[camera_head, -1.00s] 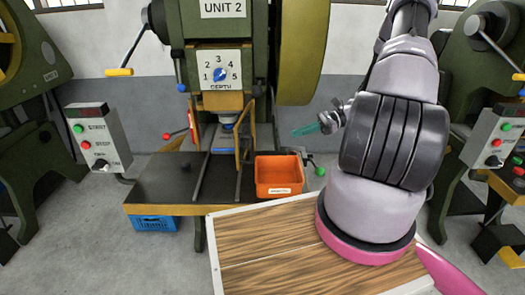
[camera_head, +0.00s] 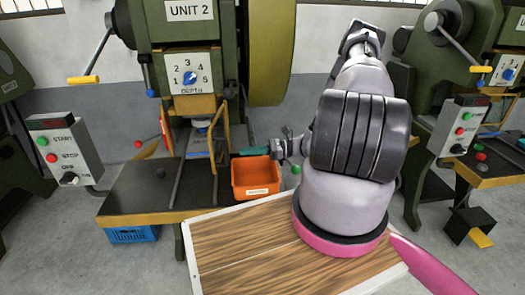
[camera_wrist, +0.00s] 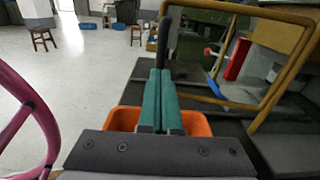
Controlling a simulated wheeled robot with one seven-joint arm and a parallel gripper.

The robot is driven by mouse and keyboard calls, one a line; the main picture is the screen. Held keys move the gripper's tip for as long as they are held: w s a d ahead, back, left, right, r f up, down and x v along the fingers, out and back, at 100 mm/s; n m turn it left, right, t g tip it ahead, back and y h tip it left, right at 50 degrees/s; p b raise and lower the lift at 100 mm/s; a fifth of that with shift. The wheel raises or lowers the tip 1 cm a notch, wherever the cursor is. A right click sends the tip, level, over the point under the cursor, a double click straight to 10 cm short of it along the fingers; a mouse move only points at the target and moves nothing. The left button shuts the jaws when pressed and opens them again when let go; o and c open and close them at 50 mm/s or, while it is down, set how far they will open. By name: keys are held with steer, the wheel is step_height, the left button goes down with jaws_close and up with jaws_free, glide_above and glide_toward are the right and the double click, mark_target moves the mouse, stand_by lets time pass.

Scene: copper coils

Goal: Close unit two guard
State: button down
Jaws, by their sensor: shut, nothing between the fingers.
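The unit two press carries a UNIT 2 sign (camera_head: 190,11). Its yellow-framed guard (camera_head: 226,125) shows nearly edge-on at the right of the tool area, standing swung out from the press. In the wrist view the guard's yellow tube frame (camera_wrist: 240,12) fills the upper right, with a dark upright bar (camera_wrist: 163,40) at its left edge. My gripper (camera_head: 243,151) has teal fingers, pressed together and empty. In the wrist view its fingertips (camera_wrist: 160,72) appear just below the dark bar; I cannot tell whether they touch it.
A wooden-topped surface (camera_head: 240,240) lies in front. A control box (camera_head: 64,148) stands at left. A red-knobbed lever (camera_wrist: 238,60) shows behind the guard frame.

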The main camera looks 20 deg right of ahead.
steer(key=shift+x, duration=1.9)
steer(key=shift+a, duration=0.15)
